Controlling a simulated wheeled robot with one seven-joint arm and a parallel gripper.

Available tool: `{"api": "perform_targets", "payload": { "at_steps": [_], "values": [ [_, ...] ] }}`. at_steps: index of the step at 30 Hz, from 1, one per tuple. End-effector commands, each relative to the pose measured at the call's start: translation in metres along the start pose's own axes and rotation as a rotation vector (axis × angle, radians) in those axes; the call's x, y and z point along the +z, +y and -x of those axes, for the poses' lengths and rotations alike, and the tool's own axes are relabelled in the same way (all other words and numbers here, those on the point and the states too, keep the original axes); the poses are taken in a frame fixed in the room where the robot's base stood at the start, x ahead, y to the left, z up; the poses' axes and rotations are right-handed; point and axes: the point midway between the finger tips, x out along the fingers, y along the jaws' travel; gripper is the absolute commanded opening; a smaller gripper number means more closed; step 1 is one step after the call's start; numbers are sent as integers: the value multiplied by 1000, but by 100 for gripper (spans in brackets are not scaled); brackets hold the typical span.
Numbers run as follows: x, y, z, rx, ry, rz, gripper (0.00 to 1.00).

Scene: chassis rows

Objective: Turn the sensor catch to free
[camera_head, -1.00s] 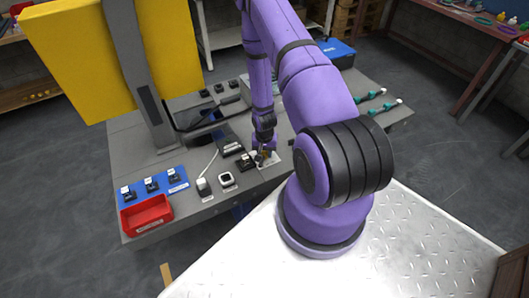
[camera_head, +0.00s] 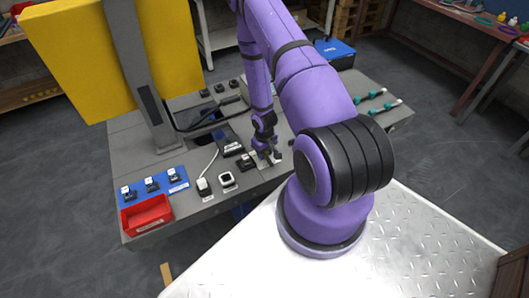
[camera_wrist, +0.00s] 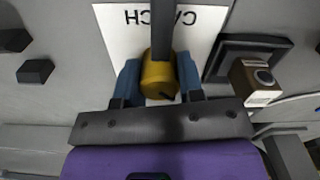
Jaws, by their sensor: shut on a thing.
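The sensor catch is a brass-yellow round knob (camera_wrist: 158,76) with a dark bar (camera_wrist: 162,25) reaching away from it toward the top of the wrist view. It sits on a white plate (camera_wrist: 115,30) lettered CATCH, which appears upside down. My gripper (camera_wrist: 159,82) is shut on the knob, with one blue fingertip on each side. In the head view my gripper (camera_head: 270,155) is low over the grey bench, and the knob is hard to make out there.
A black socket holding a brown block (camera_wrist: 254,82) stands close right of the plate in the wrist view. In the head view, a red bin (camera_head: 146,215) and a blue strip (camera_head: 153,187) with small parts lie at the bench's left. A yellow panel (camera_head: 110,50) rises behind.

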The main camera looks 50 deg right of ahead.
Motion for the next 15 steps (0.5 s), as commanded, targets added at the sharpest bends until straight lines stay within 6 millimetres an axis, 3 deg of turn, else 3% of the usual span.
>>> {"api": "perform_targets", "payload": {
  "at_steps": [15],
  "values": [
    [-1,0,0,0,2,37,12]
  ]
}}
